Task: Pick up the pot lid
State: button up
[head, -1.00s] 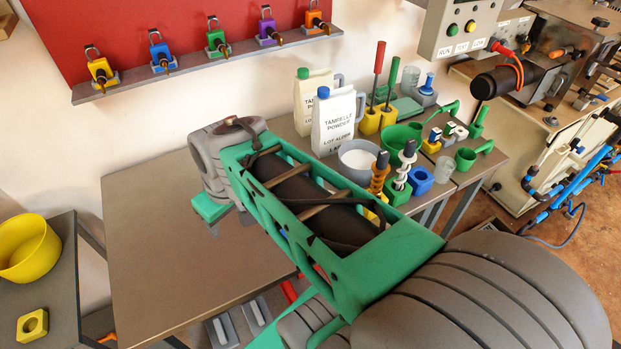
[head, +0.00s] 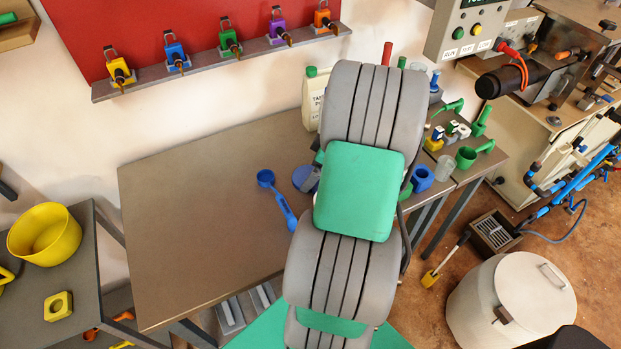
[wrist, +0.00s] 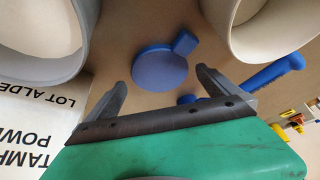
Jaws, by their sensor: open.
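The pot lid looks to be the round blue disc (wrist: 158,70) with a short tab, lying flat on the tabletop in the wrist view. In the head view the blue disc (head: 304,178) shows at the left side of my arm, partly covered. My gripper (wrist: 161,80) is open and empty in the wrist view, its two fingers apart on either side of the disc's near part. I cannot tell whether they touch it or how high they are. My arm hides most of the gripper in the head view.
Two pale round vessels (wrist: 40,38) (wrist: 262,35) flank the disc in the wrist view. A blue scoop (head: 278,200) lies to its left in the head view. A powder jug (head: 315,98) stands behind. The table's (head: 190,230) left part is clear. A white drum (head: 515,305) stands on the floor.

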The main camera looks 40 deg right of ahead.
jog(key=shift+x, duration=1.1)
jog(key=shift+c, duration=0.6)
jog(key=c, duration=1)
